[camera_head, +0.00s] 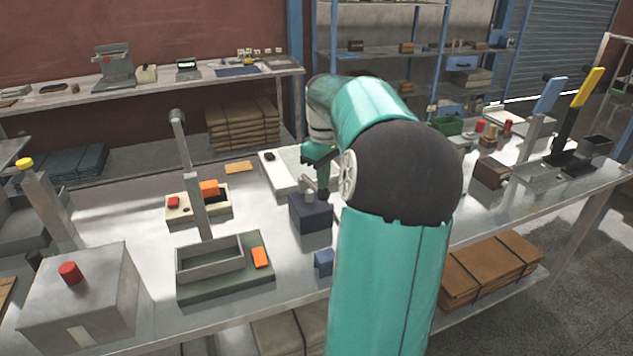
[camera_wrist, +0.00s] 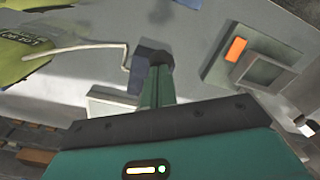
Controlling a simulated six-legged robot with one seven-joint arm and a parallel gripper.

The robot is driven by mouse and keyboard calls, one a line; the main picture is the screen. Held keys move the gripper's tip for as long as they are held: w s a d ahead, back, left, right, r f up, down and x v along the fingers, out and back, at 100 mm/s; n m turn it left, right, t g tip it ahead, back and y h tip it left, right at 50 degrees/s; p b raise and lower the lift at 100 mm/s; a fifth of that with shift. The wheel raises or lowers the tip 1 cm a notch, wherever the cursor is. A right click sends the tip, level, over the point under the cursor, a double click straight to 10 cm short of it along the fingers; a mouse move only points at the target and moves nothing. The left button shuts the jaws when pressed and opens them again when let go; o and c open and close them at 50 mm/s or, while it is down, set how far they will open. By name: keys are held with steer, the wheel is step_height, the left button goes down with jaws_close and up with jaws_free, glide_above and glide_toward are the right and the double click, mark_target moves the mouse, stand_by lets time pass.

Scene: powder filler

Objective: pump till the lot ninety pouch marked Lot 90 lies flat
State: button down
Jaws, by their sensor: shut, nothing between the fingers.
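The green pouch marked Lot 90 (camera_wrist: 30,45) is at the left of the wrist view, cut off by its edge, its lettering upside down. I cannot tell how puffed or flat it is. A pale hose (camera_wrist: 100,45) leads from it to a dark blue block, the pump (camera_wrist: 145,57), which also shows in the head view (camera_head: 312,214) with a grey knob on top. My gripper (camera_wrist: 158,72) is shut and empty, with its fingertips over the pump; in the head view my gripper (camera_head: 322,188) is at the knob. I cannot tell whether they touch. My arm seems to hide the pouch in the head view.
A green-based tray (camera_head: 212,262) with an orange block (camera_head: 260,257) stands left of the pump. A grey box with a red button (camera_head: 70,272) is at front left. A white panel (camera_head: 283,176) lies behind the pump. Blue and yellow levers (camera_head: 582,92) stand at right.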

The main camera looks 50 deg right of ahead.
steer(key=shift+r, duration=0.5)
stand_by(0.7)
steer(key=shift+r, duration=2.95)
steer(key=shift+w, duration=0.1)
steer(key=w+a+t+h, duration=0.2)
steer(key=w+a, duration=0.1)
steer(key=a, duration=2.1)
steer(key=s+a+f+t+y, duration=0.1)
steer(key=s+a+f, duration=0.2)
steer(key=s+a, duration=0.2)
steer(key=s+a+f+t+y, duration=0.1)
steer(key=s+a+f, duration=0.3)
steer(key=a, duration=0.8)
steer(key=shift+s+a+t, duration=0.2)
steer(key=shift+s+t, duration=0.6)
steer(key=shift+s, duration=0.05)
steer(key=shift+d+f, duration=0.1)
steer(key=shift+d, duration=0.1)
